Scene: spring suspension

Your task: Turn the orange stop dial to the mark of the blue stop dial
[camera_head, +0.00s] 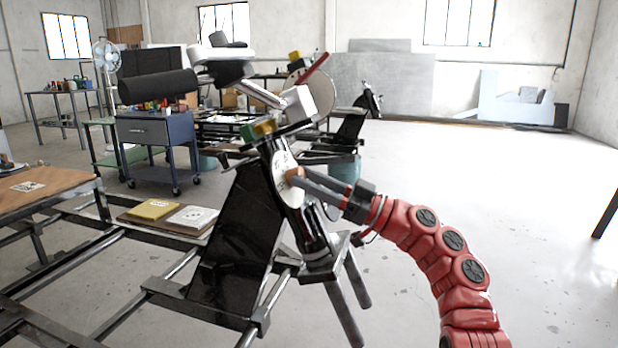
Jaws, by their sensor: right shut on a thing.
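The orange stop dial (294,175) is a small orange-brown knob in front of a round white plate (283,160) on the side of the dark frame, in the middle of the head view. My right gripper (300,178) comes in from the right on a red jointed arm. Its fingers are shut on the orange dial and partly cover it. The marks on the white plate are too small to read. I cannot make out the blue stop dial. My left gripper is not in view.
The black sloping panel (238,245) and metal rails (165,290) stand left of my right arm. A yellow book (154,209) and a white one (193,216) lie on a low board. A blue cart (157,134) stands behind. Floor at right is clear.

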